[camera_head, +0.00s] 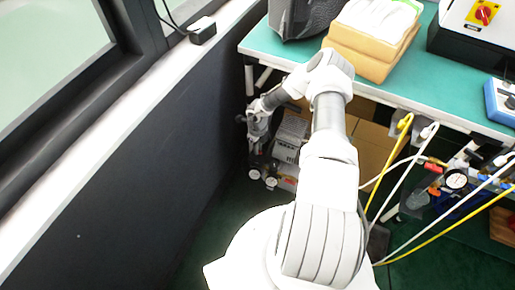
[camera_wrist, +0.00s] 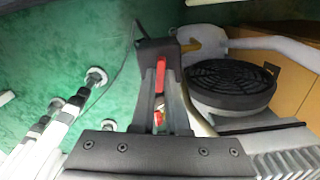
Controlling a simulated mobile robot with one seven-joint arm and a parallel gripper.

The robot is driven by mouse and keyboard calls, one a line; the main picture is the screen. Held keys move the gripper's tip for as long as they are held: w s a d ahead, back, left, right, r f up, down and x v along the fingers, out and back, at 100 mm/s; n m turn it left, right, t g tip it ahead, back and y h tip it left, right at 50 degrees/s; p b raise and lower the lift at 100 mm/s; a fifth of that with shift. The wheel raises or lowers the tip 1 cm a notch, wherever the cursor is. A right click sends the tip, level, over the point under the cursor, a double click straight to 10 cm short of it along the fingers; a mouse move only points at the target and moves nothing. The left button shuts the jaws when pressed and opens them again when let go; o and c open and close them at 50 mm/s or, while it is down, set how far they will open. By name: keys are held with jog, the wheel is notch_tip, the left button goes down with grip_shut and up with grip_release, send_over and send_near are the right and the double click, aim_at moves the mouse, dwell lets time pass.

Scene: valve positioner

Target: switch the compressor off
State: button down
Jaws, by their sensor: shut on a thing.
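The compressor (camera_head: 288,143) stands on the floor under the bench, close to the dark wall; my arm hides part of it. In the wrist view its round black grille (camera_wrist: 228,84) and grey finned body (camera_wrist: 285,145) show on the right. A black box (camera_wrist: 155,47) stands at the top centre, with a narrow red part (camera_wrist: 160,74) below it, which looks like the switch. My gripper (camera_wrist: 161,92) is shut on this red part, one dark finger on each side. The switch's position cannot be read.
Gauges (camera_head: 262,175) sit low at the compressor's front. The green bench (camera_head: 285,50) overhangs it, with a cardboard box (camera_head: 372,150) beside it. Yellow and white hoses (camera_head: 392,165) hang on the right. White fittings (camera_wrist: 70,108) lie left of my gripper.

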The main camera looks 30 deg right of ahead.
jog(key=shift+n, duration=1.1)
jog(key=c, duration=0.9)
grip_release()
notch_tip(320, 180, up, 18)
jog(key=p, duration=0.5)
jog(key=shift+f, duration=0.25)
